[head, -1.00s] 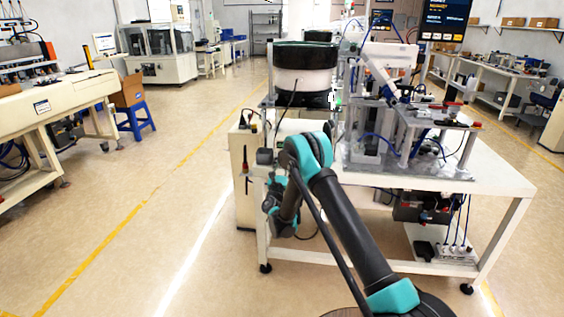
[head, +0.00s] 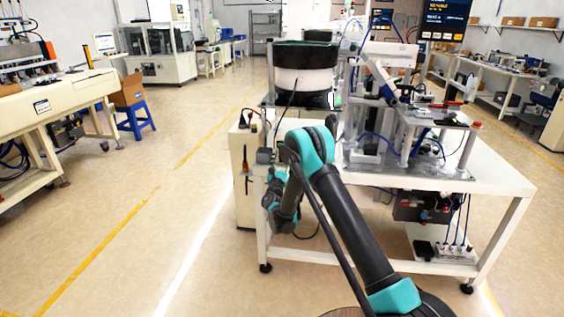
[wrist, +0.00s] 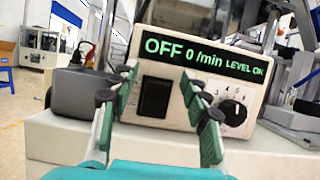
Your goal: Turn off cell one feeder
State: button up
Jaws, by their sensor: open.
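In the wrist view a cream feeder control box (wrist: 190,30) faces me. Its display (wrist: 205,56) reads "OFF 0 /min LEVEL OK" in green. A black rocker switch (wrist: 156,97) sits below the display, and a round black dial (wrist: 233,112) is to its right. My gripper (wrist: 161,92) is open, with its green-padded fingers on either side of the switch and nothing between them. I cannot tell whether it touches the panel. In the head view the bowl feeder (head: 303,80), with a black top and white band, stands on the table behind my arm.
The white table (head: 490,185) carries a metal assembly fixture (head: 405,130) right of the bowl. A dark grey block (wrist: 80,92) lies left of the control box. A cream cabinet (head: 243,190) stands at the table's left. The floor to the left is open.

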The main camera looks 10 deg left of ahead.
notch_tip(320, 180, up, 8)
dwell(0.4)
jog(key=shift+d, duration=0.1)
jog(key=s+d+r+m+g+h, duration=0.25)
jog(key=d+m, duration=0.25)
jog(key=d, duration=0.4)
jog(key=s+d+r+m+g+h, duration=0.1)
jog(key=s+d+m+g+h, duration=0.2)
jog(key=d+m, duration=0.45)
jog(key=s+d+r+m+g+h, duration=0.15)
jog(key=d+m, duration=0.25)
jog(key=d, duration=0.6)
jog(key=s+d+f+m+g, duration=0.35)
jog(key=s+d+m, duration=0.25)
jog(key=s+d, duration=0.3)
jog(key=s+d+f+m+g+y, duration=0.1)
jog(key=s+d+f+m+g, duration=0.2)
jog(key=s, duration=0.7)
jog(key=s+f+m+g+y, duration=0.2)
jog(key=s+f+m+g, duration=0.15)
jog(key=s, duration=0.65)
jog(key=s+a+f+m+y, duration=0.2)
jog(key=s+f+m, duration=0.1)
jog(key=s, duration=0.4)
jog(key=s+a+f+m+g+y, duration=0.1)
jog(key=s+a+f+m+y, duration=0.1)
jog(key=s, duration=0.6)
jog(key=shift+s+a+f+m+y, duration=0.2)
jog(key=shift+a+f+m+y, duration=0.2)
jog(key=shift+a+m, duration=0.45)
